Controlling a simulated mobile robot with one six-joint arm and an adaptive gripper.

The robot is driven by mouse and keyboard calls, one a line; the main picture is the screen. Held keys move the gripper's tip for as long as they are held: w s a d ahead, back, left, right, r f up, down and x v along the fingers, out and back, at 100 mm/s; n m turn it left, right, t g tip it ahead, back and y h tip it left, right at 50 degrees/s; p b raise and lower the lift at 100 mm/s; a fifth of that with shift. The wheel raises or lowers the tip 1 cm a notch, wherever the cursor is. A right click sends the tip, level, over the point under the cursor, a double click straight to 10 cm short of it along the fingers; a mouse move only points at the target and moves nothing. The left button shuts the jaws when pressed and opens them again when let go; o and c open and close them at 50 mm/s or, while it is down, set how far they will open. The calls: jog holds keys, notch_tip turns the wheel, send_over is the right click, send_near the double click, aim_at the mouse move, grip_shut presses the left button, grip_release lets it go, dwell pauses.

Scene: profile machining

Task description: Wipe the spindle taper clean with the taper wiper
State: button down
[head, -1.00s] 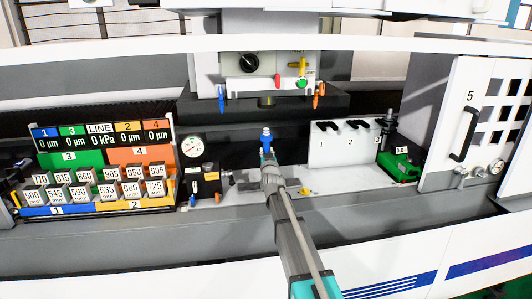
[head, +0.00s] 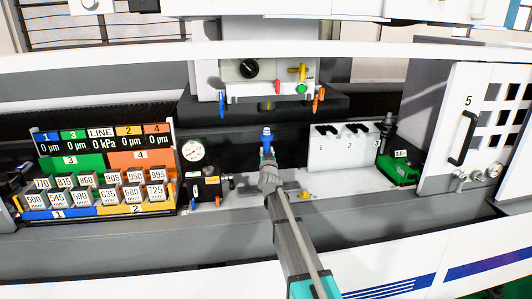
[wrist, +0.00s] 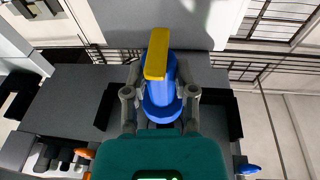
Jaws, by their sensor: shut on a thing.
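My gripper (head: 266,158) is shut on the blue taper wiper (head: 266,138), which stands upright at its tips. In the wrist view the wiper (wrist: 162,98) is between the two grey fingers (wrist: 160,100). A yellow bar (wrist: 158,54) shows across its top there; I cannot tell whether it is part of the wiper. The spindle head (head: 268,72) is above, with a dark lower block (head: 285,105) and a small yellow piece under its middle. The wiper is below this block, with a visible gap in the head view. The taper bore itself is not visible.
A white numbered rack (head: 335,155) stands right of my gripper, near a green box (head: 398,170). A dial gauge (head: 193,150) and a rack of numbered blocks (head: 105,185) stand at left. Blue and orange levers hang from the spindle head's lower edge.

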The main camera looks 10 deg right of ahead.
aim_at(267, 129)
jog(key=shift+r+p, duration=1.3)
jog(key=shift+r, duration=0.25)
jog(key=shift+r+p, duration=3.45)
dwell(1.4)
jog(key=shift+h, duration=0.3)
dwell(1.3)
